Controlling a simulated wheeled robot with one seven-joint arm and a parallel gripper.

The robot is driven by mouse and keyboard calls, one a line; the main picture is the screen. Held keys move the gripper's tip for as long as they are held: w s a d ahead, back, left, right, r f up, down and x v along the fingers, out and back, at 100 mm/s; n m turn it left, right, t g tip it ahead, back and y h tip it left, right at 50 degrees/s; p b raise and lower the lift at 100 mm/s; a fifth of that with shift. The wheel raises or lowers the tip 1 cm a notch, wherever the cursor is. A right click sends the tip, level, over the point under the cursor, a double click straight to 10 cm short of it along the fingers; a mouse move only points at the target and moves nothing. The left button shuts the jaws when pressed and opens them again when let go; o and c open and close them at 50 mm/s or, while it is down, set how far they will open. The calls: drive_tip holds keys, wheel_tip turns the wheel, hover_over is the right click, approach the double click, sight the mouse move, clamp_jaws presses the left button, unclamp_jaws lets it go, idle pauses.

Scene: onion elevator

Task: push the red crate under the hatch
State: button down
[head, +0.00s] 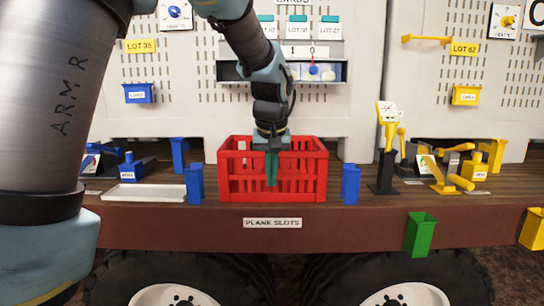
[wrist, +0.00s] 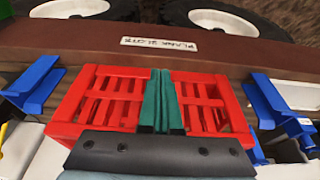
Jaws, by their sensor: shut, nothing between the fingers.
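The red crate (head: 307,180) is a slatted open-topped box. It stands upright on the brown plank deck near its front edge, between two blue posts. In the wrist view the crate (wrist: 97,97) fills the middle. My gripper (head: 271,182) points down over the crate, its green fingers pressed together with nothing between them. In the wrist view the fingers (wrist: 162,85) overlap the crate's middle; I cannot tell whether they touch it. I cannot make out the hatch with certainty in either view.
Blue posts (head: 195,183) and (head: 351,183) stand close on either side of the crate. A white tray (head: 145,192) lies to the left. A yellow lever stand (head: 388,140) and other yellow fittings are at right. A green bin (head: 420,234) hangs from the deck's front edge.

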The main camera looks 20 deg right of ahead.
drive_tip(key=shift+w+d+f+p, duration=0.3)
drive_tip(key=shift+w+f+p, duration=0.1)
drive_tip(key=shift+w, duration=0.3)
drive_tip(key=shift+w+d+f+p, duration=0.3)
drive_tip(key=shift+w+d+f, duration=0.05)
drive_tip(key=shift+w, duration=0.35)
drive_tip(key=shift+w+d+f+p, duration=0.3)
drive_tip(key=shift+w+f+p, duration=0.1)
drive_tip(key=shift+w, duration=0.3)
